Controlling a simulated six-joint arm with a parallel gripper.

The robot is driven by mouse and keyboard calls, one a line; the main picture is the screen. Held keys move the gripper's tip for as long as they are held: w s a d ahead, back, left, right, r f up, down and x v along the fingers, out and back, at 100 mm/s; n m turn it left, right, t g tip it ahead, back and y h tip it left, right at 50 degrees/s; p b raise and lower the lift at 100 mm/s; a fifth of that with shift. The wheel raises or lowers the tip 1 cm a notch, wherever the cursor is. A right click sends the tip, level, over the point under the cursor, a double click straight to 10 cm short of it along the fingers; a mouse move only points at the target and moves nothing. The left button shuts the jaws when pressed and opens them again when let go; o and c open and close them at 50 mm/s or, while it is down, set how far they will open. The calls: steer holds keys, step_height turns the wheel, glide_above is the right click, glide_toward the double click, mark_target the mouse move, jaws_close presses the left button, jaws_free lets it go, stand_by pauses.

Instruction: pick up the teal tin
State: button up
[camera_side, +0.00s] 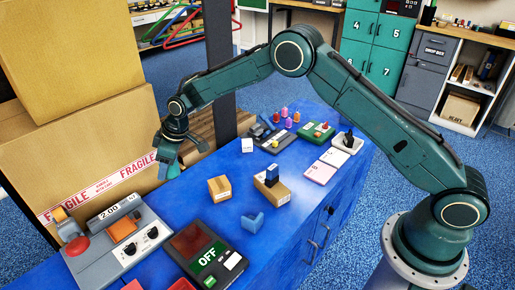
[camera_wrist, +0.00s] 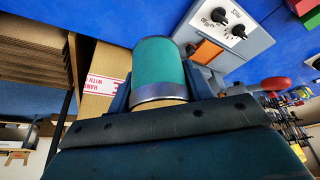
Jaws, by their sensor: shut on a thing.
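The teal tin (camera_wrist: 157,62) is a round cylinder with a silver band at its near end in the wrist view. My gripper (camera_wrist: 159,86) is shut on it, with one blue finger on each side. In the side view my gripper (camera_side: 168,164) hangs above the left edge of the blue bench (camera_side: 186,214), in front of the large cartons. The tin is hard to tell from my teal gripper there. The tin's underside and near end are partly hidden by the gripper.
Large cartons (camera_side: 75,130) with FRAGILE tape stand close to my gripper at the left.

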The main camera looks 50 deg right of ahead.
steer(key=shift+r, duration=2.8)
